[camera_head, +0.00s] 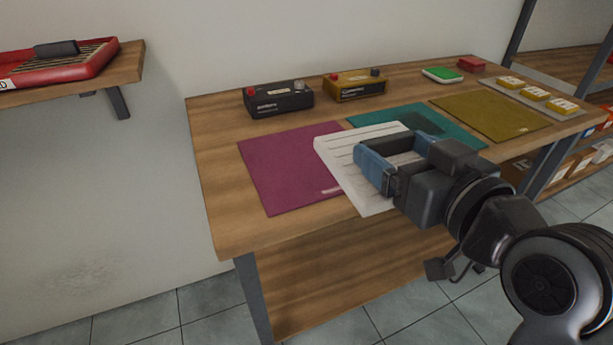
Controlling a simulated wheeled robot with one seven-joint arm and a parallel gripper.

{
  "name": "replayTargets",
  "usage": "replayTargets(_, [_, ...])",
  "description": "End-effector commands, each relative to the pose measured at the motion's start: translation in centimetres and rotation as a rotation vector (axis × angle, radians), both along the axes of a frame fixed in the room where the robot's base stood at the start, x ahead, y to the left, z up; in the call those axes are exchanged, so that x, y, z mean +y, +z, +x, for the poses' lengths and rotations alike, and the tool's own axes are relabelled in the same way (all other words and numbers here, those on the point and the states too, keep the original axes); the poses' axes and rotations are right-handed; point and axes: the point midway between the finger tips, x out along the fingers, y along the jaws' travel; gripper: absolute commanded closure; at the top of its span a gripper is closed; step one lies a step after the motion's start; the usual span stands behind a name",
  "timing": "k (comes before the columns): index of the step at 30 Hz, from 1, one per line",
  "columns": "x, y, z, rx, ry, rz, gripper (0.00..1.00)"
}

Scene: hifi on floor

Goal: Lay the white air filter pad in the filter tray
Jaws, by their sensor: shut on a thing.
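The white air filter pad (336,153) is a flat, ribbed white slab over the middle front of the wooden table, overlapping the purple mat and the teal mat in the picture. My gripper (370,162), with blue fingers, reaches in from the right and is shut on the pad. The gripper hides part of the pad's right side. I cannot tell whether the pad touches the mats or is held just above them. A red tray (108,58) with a slatted inside and a dark block on it stands on the wall shelf at upper left; it may be the filter tray.
The table (225,190) holds a purple mat (275,175), a teal mat (465,138) and an olive mat (490,115). A black battery (278,103) and a yellow battery (355,88) stand at the back. Green and red items and a yellow-block tray sit right.

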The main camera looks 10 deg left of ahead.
Motion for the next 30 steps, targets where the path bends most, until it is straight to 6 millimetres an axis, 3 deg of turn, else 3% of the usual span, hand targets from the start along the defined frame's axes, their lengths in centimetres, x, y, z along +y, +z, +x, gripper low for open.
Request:
replayTargets(5, [1.3,0.1,0.2,0.002,0.036,-0.001,0.47])
replayTargets(21, [8.0,-5.8,7.5,0.0,0.035,-0.001,0.47])
replayTargets(26, [8.5,-6.5,8.2,0.0,0.032,0.0,0.47])
replayTargets(30, [8.5,-8.3,8.2,0.005,0.032,0.0,0.47])
